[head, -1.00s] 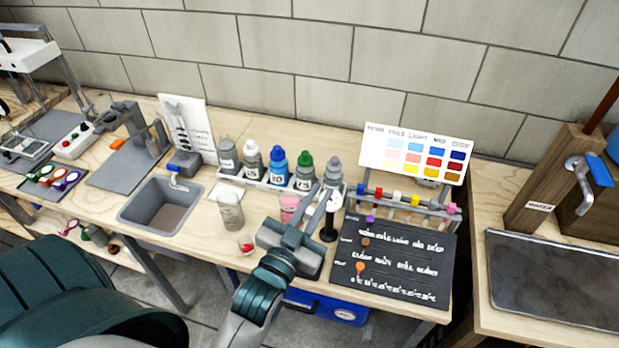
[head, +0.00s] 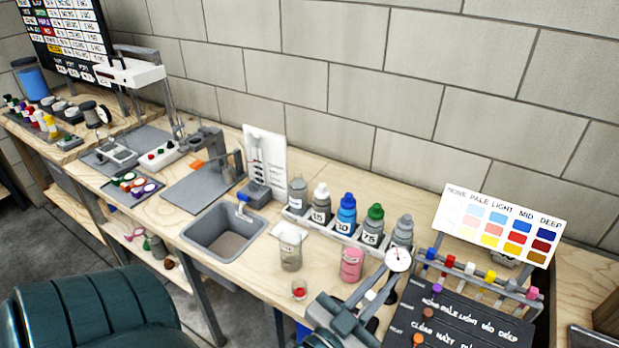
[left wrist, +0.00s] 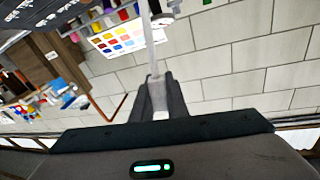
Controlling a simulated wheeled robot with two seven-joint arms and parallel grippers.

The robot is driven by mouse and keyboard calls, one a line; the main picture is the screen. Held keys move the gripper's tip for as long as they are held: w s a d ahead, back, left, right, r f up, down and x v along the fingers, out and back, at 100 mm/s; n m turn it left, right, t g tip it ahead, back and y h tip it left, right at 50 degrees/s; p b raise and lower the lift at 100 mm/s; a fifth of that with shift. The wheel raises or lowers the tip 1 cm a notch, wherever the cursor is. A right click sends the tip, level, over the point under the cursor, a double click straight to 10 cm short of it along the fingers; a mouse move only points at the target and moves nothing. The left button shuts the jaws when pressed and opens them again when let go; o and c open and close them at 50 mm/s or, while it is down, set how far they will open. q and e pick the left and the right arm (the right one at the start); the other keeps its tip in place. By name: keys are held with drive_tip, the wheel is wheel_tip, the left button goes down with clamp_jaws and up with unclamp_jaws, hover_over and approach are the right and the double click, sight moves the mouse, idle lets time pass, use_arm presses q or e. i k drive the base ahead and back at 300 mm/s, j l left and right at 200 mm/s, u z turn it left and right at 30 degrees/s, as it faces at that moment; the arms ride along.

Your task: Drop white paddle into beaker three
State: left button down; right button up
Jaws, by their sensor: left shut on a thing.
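My left gripper (head: 362,306) is at the bottom of the head view, over the bench front near the dial stand. In the left wrist view my left gripper (left wrist: 158,92) is shut on a thin whitish stick, the white paddle (left wrist: 151,50), which extends away from the fingers. Only a small pale part of it shows in the head view. A pale container (head: 290,252) and a pink container (head: 351,265) stand on the bench behind and left of the gripper. No number is readable on these, so I cannot tell which is beaker three.
A row of capped bottles (head: 346,216) stands behind the containers. A grey sink (head: 222,233) is to the left. A white round dial (head: 398,259) stands close right of the gripper. A color chart (head: 500,225), tube rack (head: 478,278) and black board (head: 455,318) are on the right.

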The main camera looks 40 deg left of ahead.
sight(286, 263)
drive_tip(key=u, duration=1.5)
